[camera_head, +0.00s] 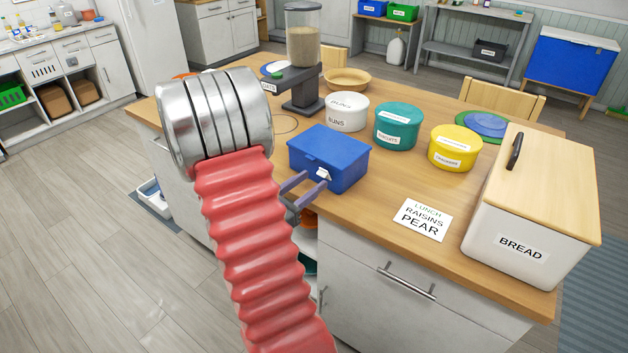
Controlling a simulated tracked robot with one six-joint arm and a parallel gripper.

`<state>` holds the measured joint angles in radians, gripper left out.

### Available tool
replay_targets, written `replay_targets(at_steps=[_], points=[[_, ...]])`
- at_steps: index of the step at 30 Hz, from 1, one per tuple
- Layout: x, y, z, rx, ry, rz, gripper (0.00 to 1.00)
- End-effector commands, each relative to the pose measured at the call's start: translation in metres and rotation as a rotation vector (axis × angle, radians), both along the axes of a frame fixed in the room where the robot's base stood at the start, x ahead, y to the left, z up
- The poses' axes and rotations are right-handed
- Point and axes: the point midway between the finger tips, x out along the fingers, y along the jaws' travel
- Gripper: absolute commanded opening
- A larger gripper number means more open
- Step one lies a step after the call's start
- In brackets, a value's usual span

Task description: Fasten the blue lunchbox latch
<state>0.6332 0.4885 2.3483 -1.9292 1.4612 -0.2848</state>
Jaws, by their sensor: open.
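The blue lunchbox (330,146) sits on the wooden island top, near its front edge, with its lid down. I cannot tell whether the latch is fastened. My gripper (315,180) is at the front of the lunchbox, close to the latch, with its two grey fingers apart. Nothing shows between the fingers. I cannot tell whether a finger touches the box. My red ribbed arm hides part of the island's left side.
A grain dispenser (303,45), white tub (347,111), teal tub (396,127) and yellow tub (455,148) stand behind and right of the lunchbox. A lunch card (422,219) lies to the right, before the bread box (530,215). Bare wood separates the lunchbox and card.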

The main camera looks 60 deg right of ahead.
Motion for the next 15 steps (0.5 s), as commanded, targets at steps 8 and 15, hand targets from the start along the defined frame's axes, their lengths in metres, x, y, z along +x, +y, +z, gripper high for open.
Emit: replay_targets(at_steps=[8, 15], points=[[-0.006, -0.023, 0.000, 0.001, 0.001, -0.001, 0.42], [-0.007, -0.025, 0.000, 0.001, 0.001, 0.000, 0.42]])
